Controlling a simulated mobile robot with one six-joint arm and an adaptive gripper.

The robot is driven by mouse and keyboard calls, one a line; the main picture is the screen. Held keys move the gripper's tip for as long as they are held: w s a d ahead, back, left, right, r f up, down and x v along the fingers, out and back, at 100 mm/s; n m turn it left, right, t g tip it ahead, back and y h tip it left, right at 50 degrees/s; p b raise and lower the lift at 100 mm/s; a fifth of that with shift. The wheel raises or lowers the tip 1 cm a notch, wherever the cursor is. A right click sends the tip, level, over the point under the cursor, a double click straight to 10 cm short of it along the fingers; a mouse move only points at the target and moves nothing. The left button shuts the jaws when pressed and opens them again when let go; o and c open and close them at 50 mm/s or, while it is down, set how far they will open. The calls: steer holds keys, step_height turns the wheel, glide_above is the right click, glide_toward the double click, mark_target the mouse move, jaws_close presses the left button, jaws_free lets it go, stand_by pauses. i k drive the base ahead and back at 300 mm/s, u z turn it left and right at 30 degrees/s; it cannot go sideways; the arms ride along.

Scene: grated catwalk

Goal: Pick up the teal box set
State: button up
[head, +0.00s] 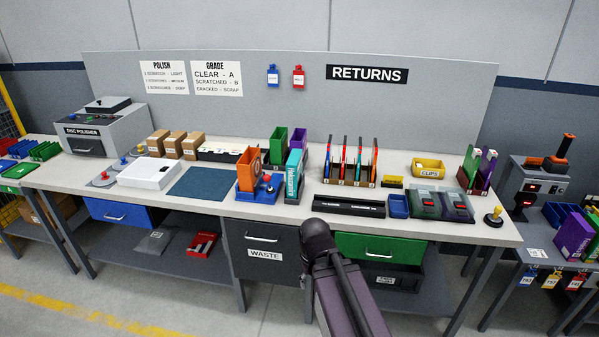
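The teal box set (294,175) stands upright near the middle of the workbench, with pale lettering down its spine. It is just right of a blue stand (258,194) holding an orange case (249,168) and a small red-knobbed lever. I cannot tell whether the teal box touches the stand. Green and purple cases stand behind it. My arm rises from the bottom edge in front of the bench, below and right of the teal box. My gripper is not visible, so its state and hold are hidden.
A row of upright thin cases (351,161) stands right of the teal box, behind a long black tray (349,206). A blue mat (203,183) and white box (148,173) lie to the left. Drawers, including a grey waste drawer (262,240), sit under the bench edge.

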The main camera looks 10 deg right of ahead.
mark_target(294, 166)
steer(key=z, duration=0.1)
steer(key=i, duration=0.85)
steer(key=z, duration=0.6)
